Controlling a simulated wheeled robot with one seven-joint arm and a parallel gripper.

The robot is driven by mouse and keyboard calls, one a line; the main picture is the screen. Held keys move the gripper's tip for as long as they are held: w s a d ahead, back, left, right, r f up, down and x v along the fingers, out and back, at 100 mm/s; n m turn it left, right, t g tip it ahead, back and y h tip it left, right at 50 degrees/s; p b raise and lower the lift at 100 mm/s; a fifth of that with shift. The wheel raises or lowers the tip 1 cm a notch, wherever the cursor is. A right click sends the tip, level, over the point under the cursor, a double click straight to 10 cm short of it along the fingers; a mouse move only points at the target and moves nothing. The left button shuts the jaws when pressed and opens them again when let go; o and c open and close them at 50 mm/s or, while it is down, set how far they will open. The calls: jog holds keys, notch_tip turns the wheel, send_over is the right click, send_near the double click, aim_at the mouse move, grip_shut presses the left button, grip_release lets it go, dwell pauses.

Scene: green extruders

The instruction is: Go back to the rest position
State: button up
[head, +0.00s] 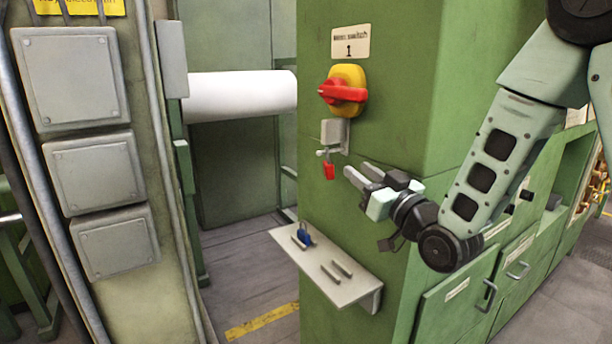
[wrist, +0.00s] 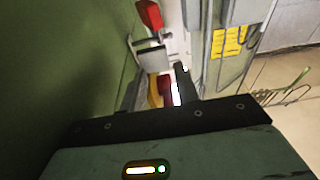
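My gripper (head: 358,173) is in front of the green cabinet face, below and right of the rotary switch. Its two fingers are apart with nothing held between them; the wrist view also shows them apart (wrist: 160,88). A red piece (head: 329,170) hangs from a small grey metal fitting (head: 335,134), just left of my fingertips; they look apart from it. The red rotary handle (head: 343,92) lies roughly level on its yellow plate (head: 349,78). In the wrist view a red piece (wrist: 149,14) shows above the fingers.
A small shelf (head: 352,289) juts out below my gripper, holding a blue padlock (head: 305,234) and metal pieces. A grey-green panel with boxes (head: 72,75) stands at left. A white roll (head: 240,95) lies behind. Cabinet doors with handles (head: 489,295) are at right.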

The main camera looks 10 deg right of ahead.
jog(key=s+a+f+n+g+h+b, duration=0.1)
jog(key=s+a+f+n+g+b, duration=0.1)
jog(key=s+a+f+g, duration=0.75)
jog(key=s+f+g+h, duration=0.1)
jog(key=s+g, duration=0.2)
jog(key=s, duration=0.4)
jog(key=s+a+f+n+g+h, duration=0.1)
jog(key=s+f+g+h, duration=0.1)
jog(key=s, duration=0.5)
jog(key=s+a+f+n+g+h+b, duration=0.1)
jog(key=s+f+g, duration=0.1)
jog(key=s+g, duration=0.3)
jog(key=s, duration=0.2)
jog(key=shift+s+f+h, duration=0.25)
jog(key=shift+s+h, duration=0.15)
jog(key=shift+a, duration=0.1)
